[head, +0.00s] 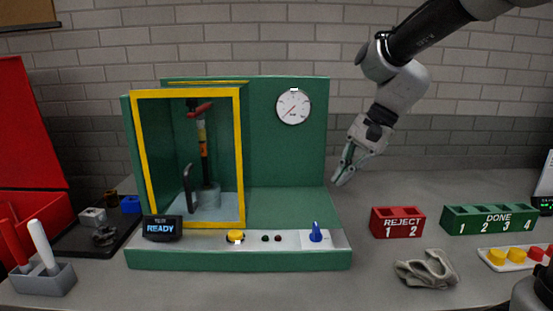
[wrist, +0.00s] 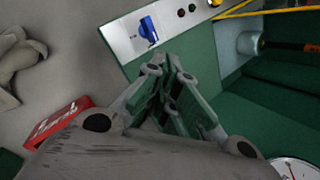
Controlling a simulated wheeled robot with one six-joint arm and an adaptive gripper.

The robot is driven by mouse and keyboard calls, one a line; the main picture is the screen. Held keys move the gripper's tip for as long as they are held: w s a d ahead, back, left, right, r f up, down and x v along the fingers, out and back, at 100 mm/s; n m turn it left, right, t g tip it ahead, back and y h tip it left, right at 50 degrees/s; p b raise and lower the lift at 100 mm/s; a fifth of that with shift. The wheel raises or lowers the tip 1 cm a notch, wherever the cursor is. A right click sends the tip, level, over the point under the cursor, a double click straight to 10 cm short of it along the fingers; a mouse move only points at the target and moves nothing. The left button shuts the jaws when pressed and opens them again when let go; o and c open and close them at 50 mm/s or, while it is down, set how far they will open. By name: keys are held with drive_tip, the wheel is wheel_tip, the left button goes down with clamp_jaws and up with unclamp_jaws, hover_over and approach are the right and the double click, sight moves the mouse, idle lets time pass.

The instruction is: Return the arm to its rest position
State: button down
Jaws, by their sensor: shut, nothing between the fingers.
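My gripper (head: 342,178) hangs in the air at the right edge of the green test stand (head: 285,170), fingers pointing down and to the left. Its fingers are together and hold nothing. In the wrist view my gripper (wrist: 178,75) shows above the stand, near the blue knob (wrist: 148,28) on the light front panel. My arm comes in from the upper right in the head view. No contact between the fingers and the stand is clear.
The red REJECT rack (head: 398,222), green DONE rack (head: 488,219) and crumpled grey cloth (head: 427,269) lie on the right. The yellow-framed guard (head: 242,160) and READY display (head: 162,228) are on the left. Grey table (head: 375,195) is bare behind the racks.

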drive_tip(key=s+d+n+t+h, duration=0.4)
drive_tip(key=s+d+n, duration=0.3)
drive_tip(key=s+d, duration=1)
drive_tip(key=d+h, duration=0.1)
drive_tip(key=d, duration=0.2)
drive_tip(key=shift+s+d+r+n+h, duration=0.2)
drive_tip(key=shift+s+d+n+h, duration=0.1)
drive_tip(key=shift+s+n, duration=0.1)
